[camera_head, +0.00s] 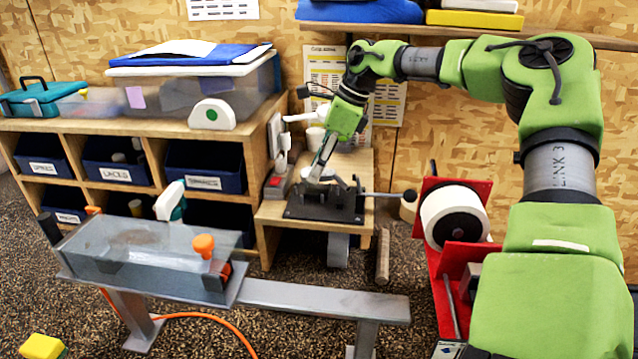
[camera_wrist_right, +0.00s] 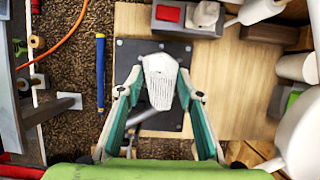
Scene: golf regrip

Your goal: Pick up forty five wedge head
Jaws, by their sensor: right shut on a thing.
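A pale, grooved wedge head (camera_wrist_right: 160,80) sits between the fingers of my right gripper (camera_wrist_right: 158,92) in the right wrist view. The gripper is shut on it, above a dark plate (camera_wrist_right: 127,55) with bolt holes. In the head view, my right gripper (camera_head: 318,172) points down at the dark fixture (camera_head: 312,211) on the small wooden bench (camera_head: 345,165). The head itself is small and partly hidden by the fingers there. I cannot tell whether it touches the plate. My left gripper is not in view.
A wooden cubby shelf (camera_head: 145,124) with blue bins stands left of the bench. A clear trough (camera_head: 145,262) on a metal stand is in front. A red stand with a white roll (camera_head: 453,218) is to the right. A blue rod (camera_wrist_right: 100,75) lies beside the bench.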

